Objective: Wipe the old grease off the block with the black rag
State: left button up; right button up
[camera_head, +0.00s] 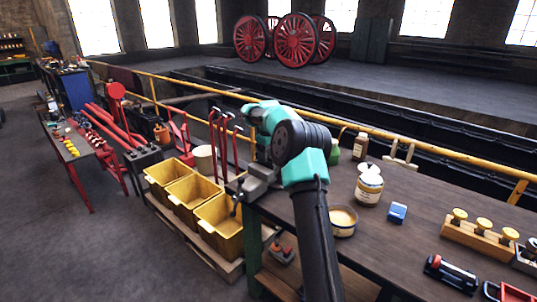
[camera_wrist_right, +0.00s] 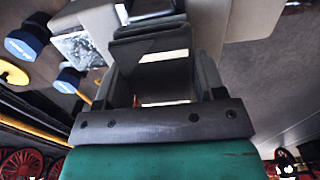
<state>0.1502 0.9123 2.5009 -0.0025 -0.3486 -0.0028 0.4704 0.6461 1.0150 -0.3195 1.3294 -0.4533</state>
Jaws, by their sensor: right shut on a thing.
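My right gripper (camera_head: 252,186) is at the left end of the workbench, beside the yellow bins. It is shut on a small dark thing (camera_head: 237,199), which sticks out below the jaws; I cannot tell whether it is the black rag. In the right wrist view the gripper (camera_wrist_right: 155,60) shows dark fingers with a dark piece between them. I cannot make out the block or any grease. My arm hides part of the bench. My left gripper is not in view.
Yellow bins (camera_head: 219,226) stand below the bench's left end. On the bench top (camera_head: 390,230) are a cream jar (camera_head: 369,187), an open tin (camera_head: 343,221), a blue box (camera_head: 397,212) and a wooden rack (camera_head: 477,238). A yellow railing (camera_head: 400,150) runs behind.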

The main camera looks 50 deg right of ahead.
jog(key=shift+f, duration=0.3)
jog(key=shift+w, duration=0.1)
jog(key=shift+w+r, duration=0.1)
jog(key=shift+w, duration=0.6)
jog(key=shift+s, duration=0.15)
jog(key=shift+s, duration=1.45)
jog(key=shift+w+a+f, duration=0.1)
jog(key=shift+w+f, duration=0.1)
jog(key=shift+w, duration=1.4)
